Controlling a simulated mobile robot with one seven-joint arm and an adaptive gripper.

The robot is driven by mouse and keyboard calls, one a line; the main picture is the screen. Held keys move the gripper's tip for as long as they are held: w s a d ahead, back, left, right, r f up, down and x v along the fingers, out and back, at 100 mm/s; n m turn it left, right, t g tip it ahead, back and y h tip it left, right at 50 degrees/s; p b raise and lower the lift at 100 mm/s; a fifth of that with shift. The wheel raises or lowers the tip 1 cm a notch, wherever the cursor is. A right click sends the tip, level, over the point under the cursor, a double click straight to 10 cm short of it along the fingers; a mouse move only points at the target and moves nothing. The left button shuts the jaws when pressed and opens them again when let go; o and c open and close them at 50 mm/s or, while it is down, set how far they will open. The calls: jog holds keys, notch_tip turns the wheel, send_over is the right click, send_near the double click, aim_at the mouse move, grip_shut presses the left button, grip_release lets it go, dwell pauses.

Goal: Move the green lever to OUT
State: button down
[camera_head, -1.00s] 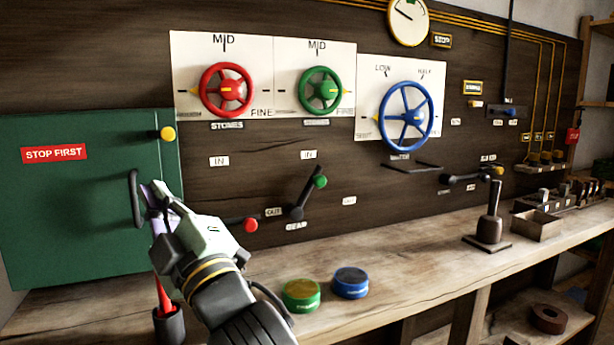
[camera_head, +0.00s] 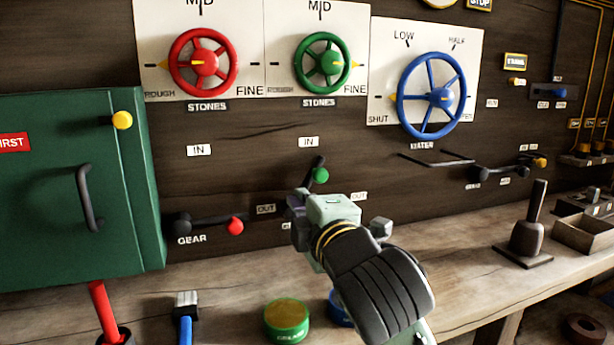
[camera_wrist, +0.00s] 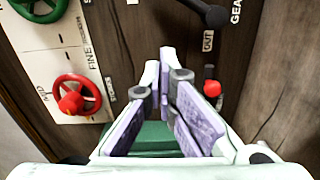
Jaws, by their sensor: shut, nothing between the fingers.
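The green lever's green knob (camera_head: 320,175) shows just above my gripper in the head view, with its dark shaft slanting up and right, below an IN label (camera_head: 308,142). My gripper hides its pivot there. An OUT label (camera_head: 358,196) lies to the right of the knob. In the wrist view a dark hub (camera_wrist: 214,15) beside the word GEAR at the top edge appears to be this lever's base; its knob is out of that view. My gripper (camera_head: 298,212) is in front of the panel; its fingers (camera_wrist: 163,62) are shut and empty. I cannot tell whether it touches the lever.
A red-knobbed lever (camera_head: 235,226) lies left of my gripper, beside its own OUT label (camera_head: 265,209). Red, green and blue handwheels are above. A green cabinet (camera_head: 70,200) stands left. A green tin (camera_head: 287,320) and a blue tin (camera_head: 340,308) stand on the bench below.

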aim_at(309, 187)
jog(key=shift+w+a, duration=0.1)
jog(key=w+p, duration=0.3)
jog(key=w, duration=0.8)
jog(key=shift+w+d+f, duration=0.15)
jog(key=shift+w+d, duration=0.1)
jog(key=shift+d, duration=0.05)
